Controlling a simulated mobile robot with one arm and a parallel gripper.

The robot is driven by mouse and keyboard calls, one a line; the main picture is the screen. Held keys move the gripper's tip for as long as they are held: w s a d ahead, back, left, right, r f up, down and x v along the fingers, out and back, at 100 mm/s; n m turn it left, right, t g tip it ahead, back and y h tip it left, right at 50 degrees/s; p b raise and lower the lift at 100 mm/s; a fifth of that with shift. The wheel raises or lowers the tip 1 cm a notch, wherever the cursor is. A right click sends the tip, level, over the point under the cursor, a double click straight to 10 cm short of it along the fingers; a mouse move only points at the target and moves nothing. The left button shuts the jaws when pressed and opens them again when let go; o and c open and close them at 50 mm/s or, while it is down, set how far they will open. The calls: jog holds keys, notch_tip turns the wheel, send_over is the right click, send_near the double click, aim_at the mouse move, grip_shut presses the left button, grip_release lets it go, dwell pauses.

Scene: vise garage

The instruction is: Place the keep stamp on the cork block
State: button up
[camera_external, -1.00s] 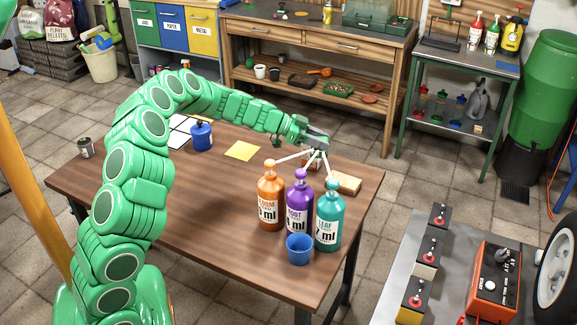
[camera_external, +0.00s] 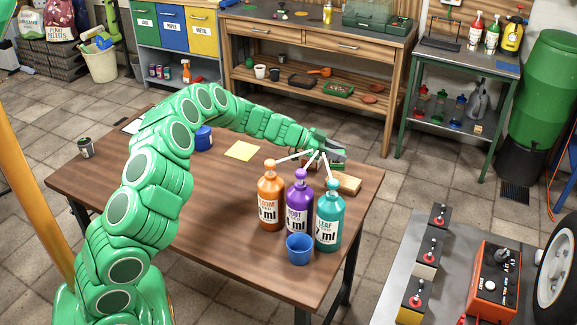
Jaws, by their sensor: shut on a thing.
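The cork block (camera_external: 347,184) is a light tan block at the far right of the table, behind the bottles. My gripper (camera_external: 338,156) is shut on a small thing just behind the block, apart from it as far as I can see. The held thing is mostly hidden by the jaws and the white bottle spouts. It fits the keep stamp, but no label on it can be read. No other stamp can be made out on the table.
Orange (camera_external: 271,202), purple (camera_external: 299,207) and teal (camera_external: 329,217) pump bottles stand close in front of the block, with a blue cup (camera_external: 299,249) before them. A yellow sheet (camera_external: 241,151) and a blue container (camera_external: 203,139) lie left. The middle of the wooden table (camera_external: 215,215) is clear.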

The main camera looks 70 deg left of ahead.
jog(key=shift+f, duration=1.8)
jog(key=shift+f, duration=0.1)
jog(key=o, duration=1)
jog(key=shift+o, duration=0.2)
jog(key=shift+s+r, duration=0.1)
jog(key=shift+r, duration=0.1)
jog(key=v, duration=1.1)
jog(key=shift+s+a, duration=0.2)
jog(key=shift+s, duration=0.15)
